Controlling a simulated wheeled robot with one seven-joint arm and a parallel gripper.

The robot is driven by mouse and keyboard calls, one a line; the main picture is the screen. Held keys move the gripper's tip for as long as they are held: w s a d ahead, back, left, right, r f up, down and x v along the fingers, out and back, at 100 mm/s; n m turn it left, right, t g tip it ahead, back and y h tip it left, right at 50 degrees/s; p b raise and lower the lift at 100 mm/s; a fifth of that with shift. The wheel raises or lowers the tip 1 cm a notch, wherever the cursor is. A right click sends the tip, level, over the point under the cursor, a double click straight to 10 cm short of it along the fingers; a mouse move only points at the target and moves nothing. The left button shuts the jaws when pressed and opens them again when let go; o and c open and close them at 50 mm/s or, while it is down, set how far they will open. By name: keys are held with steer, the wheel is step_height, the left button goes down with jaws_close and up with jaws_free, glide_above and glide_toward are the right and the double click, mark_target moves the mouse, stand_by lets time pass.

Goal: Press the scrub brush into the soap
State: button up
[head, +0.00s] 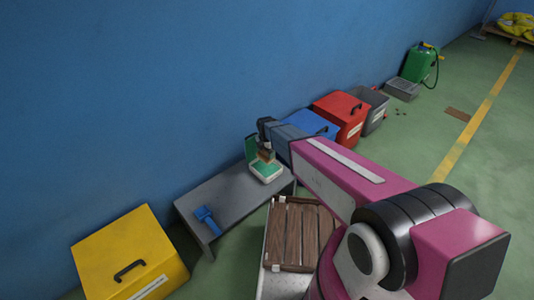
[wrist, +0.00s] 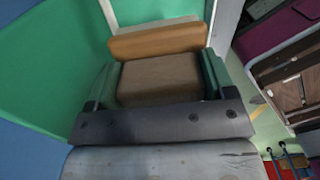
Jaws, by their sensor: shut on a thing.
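My gripper (head: 265,148) is over the grey bench, at the open green and white soap box (head: 267,172). In the wrist view, my gripper (wrist: 158,88) is shut on a brown block (wrist: 160,77), which appears to be the scrub brush. A tan-orange bar (wrist: 158,41) with a pale edge lies just beyond the block; I cannot tell whether it is part of the brush. The box's green lid (head: 251,148) stands up against the wall side. The soap itself is hidden, and I cannot tell whether the brush touches it.
A blue handled tool (head: 206,217) lies on the grey bench (head: 229,193). A yellow box (head: 130,258) stands at the left. Blue (head: 313,123), red (head: 341,117) and grey boxes line the wall to the right.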

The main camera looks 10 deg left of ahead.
mark_target(266, 159)
steer(key=shift+f, duration=2.85)
steer(key=shift+f, duration=0.6)
steer(key=shift+r, duration=0.15)
steer(key=shift+r, duration=3.4)
steer(key=shift+r, duration=0.1)
